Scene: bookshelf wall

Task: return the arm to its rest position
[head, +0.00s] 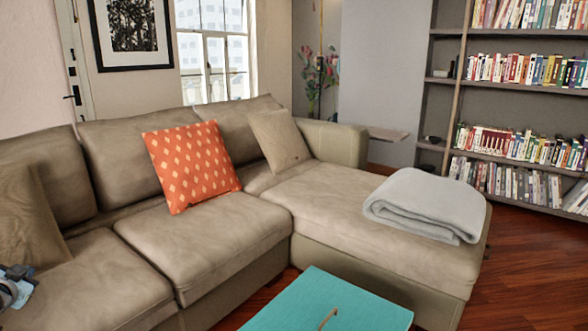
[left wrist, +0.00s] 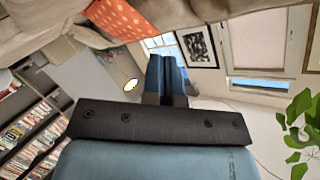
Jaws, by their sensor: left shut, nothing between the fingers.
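My left gripper (head: 20,271) shows at the left edge of the head view, in front of the beige sofa's left seat, with only its end in the picture. In the left wrist view its two blue fingers (left wrist: 167,74) are together with nothing between them. That view looks past the fingers to a wall with a framed picture and a window, and it is turned well over. My right gripper is in neither view.
A beige sectional sofa (head: 205,244) fills the middle, with an orange cushion (head: 192,166) and a folded grey blanket (head: 425,204) on it. A teal tabletop (head: 325,303) is in front. A bookshelf (head: 500,44) stands at right. Green leaves (left wrist: 300,125) show in the left wrist view.

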